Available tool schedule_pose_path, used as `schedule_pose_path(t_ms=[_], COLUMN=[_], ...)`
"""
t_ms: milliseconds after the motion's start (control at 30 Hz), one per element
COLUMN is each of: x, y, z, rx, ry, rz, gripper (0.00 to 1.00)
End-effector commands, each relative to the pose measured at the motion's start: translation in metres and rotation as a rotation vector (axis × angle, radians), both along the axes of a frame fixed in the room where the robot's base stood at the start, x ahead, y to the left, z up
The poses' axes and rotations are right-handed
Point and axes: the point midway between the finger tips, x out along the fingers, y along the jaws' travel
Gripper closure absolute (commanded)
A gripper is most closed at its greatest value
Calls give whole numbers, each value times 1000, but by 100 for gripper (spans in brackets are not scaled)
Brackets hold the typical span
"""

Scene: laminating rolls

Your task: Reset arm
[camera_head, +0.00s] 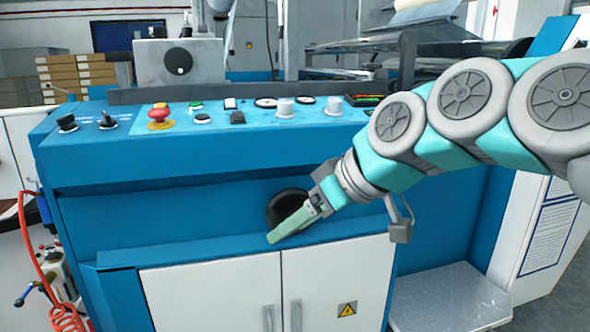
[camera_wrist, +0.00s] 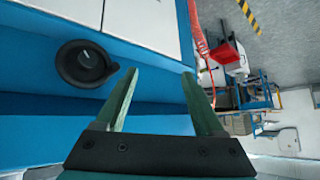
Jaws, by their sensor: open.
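My gripper (camera_head: 272,236) has pale green fingers and hangs in front of the blue machine front, beside and overlapping a round black knob (camera_head: 288,205). In the wrist view, the two fingers of my gripper (camera_wrist: 160,88) stand apart with nothing between them. The black knob also shows in the wrist view (camera_wrist: 84,63), to the left of the left finger. My teal and grey arm comes in from the right in the head view.
The blue machine (camera_head: 220,170) carries a red emergency button (camera_head: 159,114) and several knobs on its sloped panel. White cabinet doors (camera_head: 210,300) are below. A metal step (camera_head: 440,300) is at lower right. A red coiled hose (camera_head: 66,318) hangs at left.

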Motion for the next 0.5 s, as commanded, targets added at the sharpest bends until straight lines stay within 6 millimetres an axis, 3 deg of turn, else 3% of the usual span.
schedule_pose_path(t_ms=[167, 300, 500], x=[-57, -109, -183], y=[-29, -68, -122], z=[-85, -148, -209], rx=[-187, -318, -452], ry=[246, 445, 686], rz=[-174, -363, -632], gripper=[30, 30, 30])
